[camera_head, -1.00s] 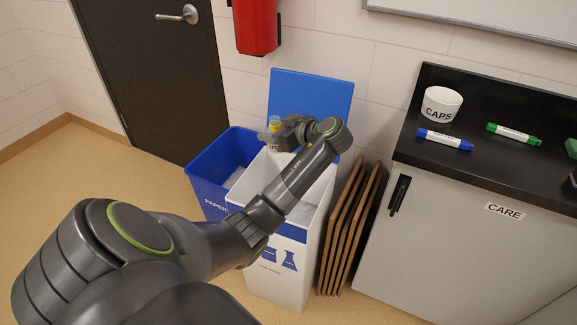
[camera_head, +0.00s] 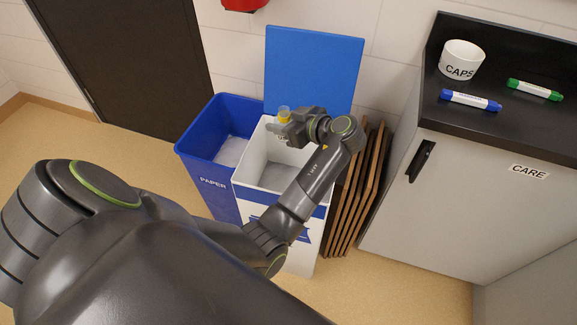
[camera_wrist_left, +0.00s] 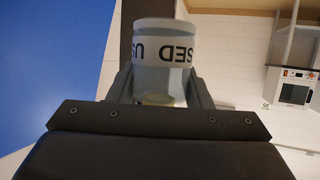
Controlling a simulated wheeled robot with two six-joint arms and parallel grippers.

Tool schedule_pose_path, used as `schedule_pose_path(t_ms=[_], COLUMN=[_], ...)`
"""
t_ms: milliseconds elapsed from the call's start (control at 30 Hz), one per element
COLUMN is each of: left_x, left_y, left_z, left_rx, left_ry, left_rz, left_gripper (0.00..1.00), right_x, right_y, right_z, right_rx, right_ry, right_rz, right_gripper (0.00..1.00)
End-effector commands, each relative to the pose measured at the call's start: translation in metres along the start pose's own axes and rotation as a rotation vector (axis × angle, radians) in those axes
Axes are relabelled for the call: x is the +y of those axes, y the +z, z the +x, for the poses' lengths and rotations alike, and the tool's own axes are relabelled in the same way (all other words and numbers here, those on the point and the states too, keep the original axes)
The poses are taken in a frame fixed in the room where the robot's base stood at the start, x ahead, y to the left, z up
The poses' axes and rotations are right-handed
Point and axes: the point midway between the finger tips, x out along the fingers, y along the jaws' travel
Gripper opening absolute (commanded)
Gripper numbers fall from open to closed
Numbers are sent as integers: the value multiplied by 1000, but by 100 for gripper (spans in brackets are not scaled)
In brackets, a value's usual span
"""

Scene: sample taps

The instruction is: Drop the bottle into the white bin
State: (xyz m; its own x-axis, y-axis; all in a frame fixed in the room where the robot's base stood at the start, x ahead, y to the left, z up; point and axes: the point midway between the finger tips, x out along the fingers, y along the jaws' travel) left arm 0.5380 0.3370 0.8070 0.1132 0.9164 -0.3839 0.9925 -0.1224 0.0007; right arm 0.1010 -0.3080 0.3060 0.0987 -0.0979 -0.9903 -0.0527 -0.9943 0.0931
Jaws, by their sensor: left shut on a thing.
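The bottle (camera_head: 284,114), small with a yellow part near its top, is held upright or nearly so in my left gripper (camera_head: 284,131). In the left wrist view the bottle (camera_wrist_left: 165,50) shows a white band reading "USED", upside down in the picture, between the two fingers (camera_wrist_left: 160,90). In the head view my gripper covers most of its lower part. The white bin (camera_head: 304,258) stands open on the floor, and the gripper and bottle appear over the back part of its opening. My right gripper is out of view.
A blue bin marked PAPER (camera_head: 213,183) stands directly left of the white bin. A raised blue lid or panel (camera_head: 313,70) is behind. Folded brown boards (camera_head: 362,200) lean on the right, beside a cabinet (camera_head: 440,200) with a black top holding a CAPS cup (camera_head: 461,60) and markers.

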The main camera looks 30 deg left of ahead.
Motion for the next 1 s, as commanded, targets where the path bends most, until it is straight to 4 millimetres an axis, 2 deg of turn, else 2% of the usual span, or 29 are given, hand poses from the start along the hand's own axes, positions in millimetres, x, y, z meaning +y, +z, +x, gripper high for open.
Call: schedule_pose_path(t_ms=[200,400,833,867,1000], left_x=[0,0,0,0,0], left_y=[28,45,50,50,50], left_z=[12,19,21,21,21], left_rx=[0,0,0,0,0], left_ry=[-1,0,0,0,0], left_rz=[1,1,0,0,0], left_gripper=[24,24,24,48,66], right_x=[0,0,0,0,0], right_y=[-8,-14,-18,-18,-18], right_z=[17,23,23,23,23], right_rx=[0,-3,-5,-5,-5], right_ry=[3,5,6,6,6], right_rz=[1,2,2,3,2], right_gripper=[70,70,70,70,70])
